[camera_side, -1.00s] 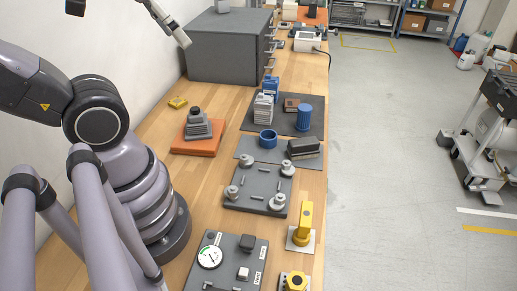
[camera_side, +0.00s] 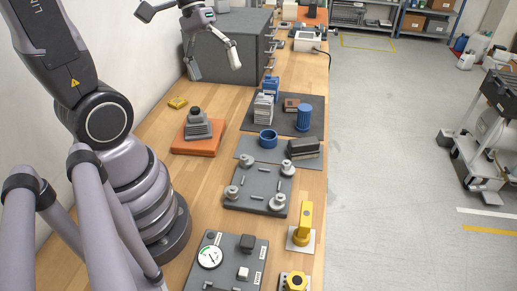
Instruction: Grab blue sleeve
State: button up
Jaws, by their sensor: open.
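A short hollow blue ring (camera_side: 268,139), which looks like the blue sleeve, stands upright on a thin grey plate (camera_side: 246,158) in the middle of the bench. A taller ribbed blue cylinder (camera_side: 304,118) stands behind it to the right on a dark mat (camera_side: 283,128). My gripper (camera_side: 213,66) is open and empty, fingers pointing down. It shows in front of the grey cabinet, up and to the left of the blue ring and well apart from it.
A dark block (camera_side: 303,148) sits right of the ring. A grey fixture plate (camera_side: 258,193) with several round posts lies in front. An orange base with a stepped grey part (camera_side: 198,124) is at left. The grey cabinet (camera_side: 228,50) blocks the back.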

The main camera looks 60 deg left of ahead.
jog(key=w+a+f+n+t+h, duration=0.5)
jog(key=w+a+f+n+h, duration=0.15)
jog(key=w+f+n, duration=0.45)
jog(key=a+f+n+t+y, duration=0.2)
jog(key=a+f+n, duration=0.1)
jog(key=f+n, duration=0.2)
jog(key=s+a+f+n+t+y, duration=0.1)
jog(key=a+f+n+t+y, duration=0.1)
jog(key=a+f+n, duration=0.2)
jog(key=a+f+n+t+y, duration=0.2)
jog(key=a+f+n+t, duration=0.1)
jog(key=f+n, duration=0.3)
jog(key=shift+s+a+f, duration=0.1)
jog(key=shift+a+f, duration=0.05)
jog(key=shift+f, duration=0.25)
jog(key=shift+s+a+f, duration=0.1)
jog(key=shift+a+f, duration=0.05)
jog(key=shift+f, duration=0.25)
send_near(268, 136)
jog(key=shift+y, duration=0.35)
jog(key=d, duration=0.1)
jog(key=w+d, duration=0.1)
jog(key=d, duration=0.2)
jog(key=shift+w+r, duration=0.2)
jog(key=shift+w, duration=0.2)
jog(key=shift+x, duration=3.05)
jog(key=shift+w+a, duration=0.1)
jog(key=c, duration=1.3)
jog(key=shift+o, duration=0.2)
jog(key=shift+r, duration=0.1)
